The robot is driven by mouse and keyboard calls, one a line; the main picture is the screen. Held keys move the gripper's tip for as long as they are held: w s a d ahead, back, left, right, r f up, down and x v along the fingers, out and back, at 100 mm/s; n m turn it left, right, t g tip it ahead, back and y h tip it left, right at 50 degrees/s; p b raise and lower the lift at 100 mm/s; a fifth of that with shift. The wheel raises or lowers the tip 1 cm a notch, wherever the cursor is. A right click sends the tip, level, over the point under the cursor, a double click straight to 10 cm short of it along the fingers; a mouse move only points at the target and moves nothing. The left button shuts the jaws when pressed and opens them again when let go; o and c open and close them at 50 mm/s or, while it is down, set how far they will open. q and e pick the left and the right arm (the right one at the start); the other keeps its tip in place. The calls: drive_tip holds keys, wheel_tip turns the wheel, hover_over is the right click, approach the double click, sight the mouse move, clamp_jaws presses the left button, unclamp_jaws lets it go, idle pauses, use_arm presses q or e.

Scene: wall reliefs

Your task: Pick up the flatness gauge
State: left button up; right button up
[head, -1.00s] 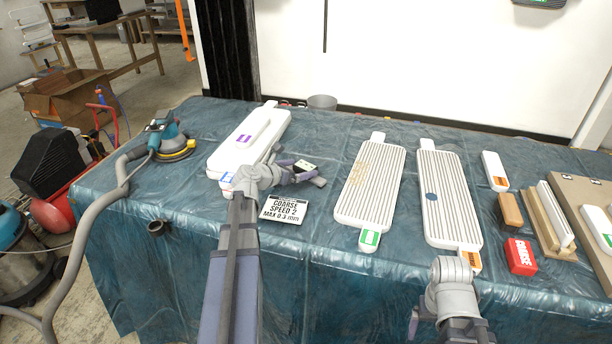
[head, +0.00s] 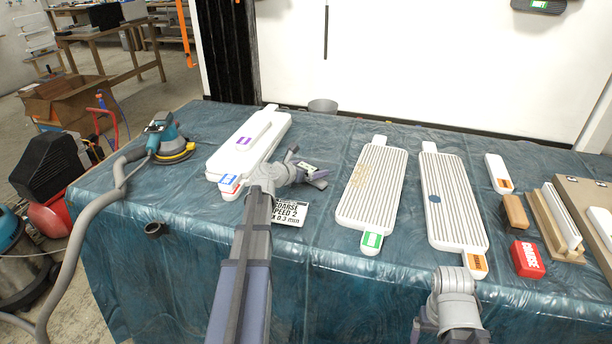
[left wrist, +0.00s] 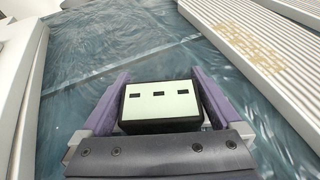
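The flatness gauge appears to be the small black box with a pale face and three dark marks (left wrist: 160,102). In the head view the gauge (head: 306,167) sits on the blue cover between the white block and the ribbed boards. My left gripper (head: 305,168) has its purple fingers on either side of it. In the left wrist view the left gripper (left wrist: 162,92) looks open around the gauge, with a narrow gap at the right finger. Contact on the left side is unclear. My right wrist (head: 450,290) is at the bottom edge, its fingers not clearly visible.
A sander (head: 165,135) is far left. A red block (head: 526,259) is at the right.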

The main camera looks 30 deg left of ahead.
use_arm(q)
drive_tip(key=c, duration=1.3)
drive_tip(key=shift+o, duration=0.2)
drive_tip(key=shift+r, duration=0.1)
